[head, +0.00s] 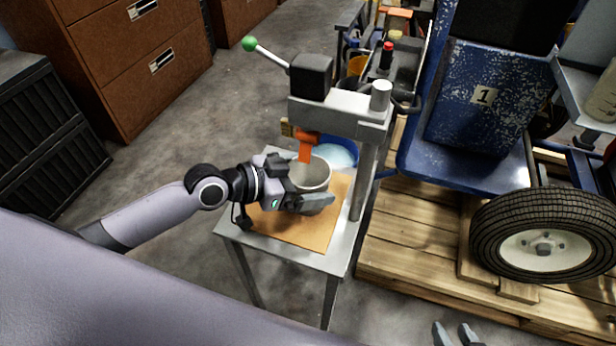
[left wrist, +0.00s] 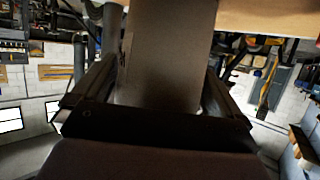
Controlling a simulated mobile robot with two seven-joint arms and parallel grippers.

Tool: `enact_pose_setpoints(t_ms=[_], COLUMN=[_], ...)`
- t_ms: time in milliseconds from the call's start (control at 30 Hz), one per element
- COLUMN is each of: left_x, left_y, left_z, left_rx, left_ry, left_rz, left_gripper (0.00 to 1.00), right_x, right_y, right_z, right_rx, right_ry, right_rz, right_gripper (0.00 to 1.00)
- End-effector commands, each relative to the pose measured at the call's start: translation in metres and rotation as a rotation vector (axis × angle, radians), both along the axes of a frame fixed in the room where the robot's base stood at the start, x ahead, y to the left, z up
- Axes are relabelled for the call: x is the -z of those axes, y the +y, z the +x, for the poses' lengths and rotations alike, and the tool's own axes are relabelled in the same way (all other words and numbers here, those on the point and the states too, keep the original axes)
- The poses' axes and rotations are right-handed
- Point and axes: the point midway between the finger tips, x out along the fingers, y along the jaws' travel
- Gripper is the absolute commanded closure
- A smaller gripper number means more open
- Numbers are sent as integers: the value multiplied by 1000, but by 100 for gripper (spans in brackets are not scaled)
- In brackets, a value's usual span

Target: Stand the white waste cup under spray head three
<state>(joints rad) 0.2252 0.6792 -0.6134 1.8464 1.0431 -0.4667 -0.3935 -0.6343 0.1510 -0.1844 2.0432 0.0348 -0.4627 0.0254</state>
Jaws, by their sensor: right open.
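The white waste cup (head: 313,174) looks pale grey in the head view, upright over the brown board on a small metal table. My left gripper (head: 308,198) is around its side, one finger across its front. In the left wrist view the cup (left wrist: 166,50) looks dark and fills the gap between the fingers. An orange spray head (head: 306,146) hangs from the grey stand, at the cup's far rim. No number on it is readable. I cannot tell whether the cup's base touches the board. My right gripper (head: 457,334) is open and empty at the bottom edge.
The brown board (head: 285,223) covers much of the metal table. The stand's post (head: 364,180) rises close to the cup's right. A wooden pallet (head: 420,235) with the blue machine and tyre stands further right.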

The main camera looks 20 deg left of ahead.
Motion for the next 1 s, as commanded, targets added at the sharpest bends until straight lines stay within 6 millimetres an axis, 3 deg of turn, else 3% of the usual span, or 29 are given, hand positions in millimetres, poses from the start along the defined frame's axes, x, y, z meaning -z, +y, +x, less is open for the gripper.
enact_pose_setpoints(t_ms=[167,1000], left_x=[-5,-43], left_y=[0,74], left_z=[0,-68], left_rx=[0,0], left_ry=[0,0], left_rz=[0,4], left_gripper=[0,0], right_x=[-4,-3], right_y=[0,0], right_z=[0,-1], right_rx=[0,1], right_ry=[0,1], right_rz=[0,1], right_gripper=[57,57])
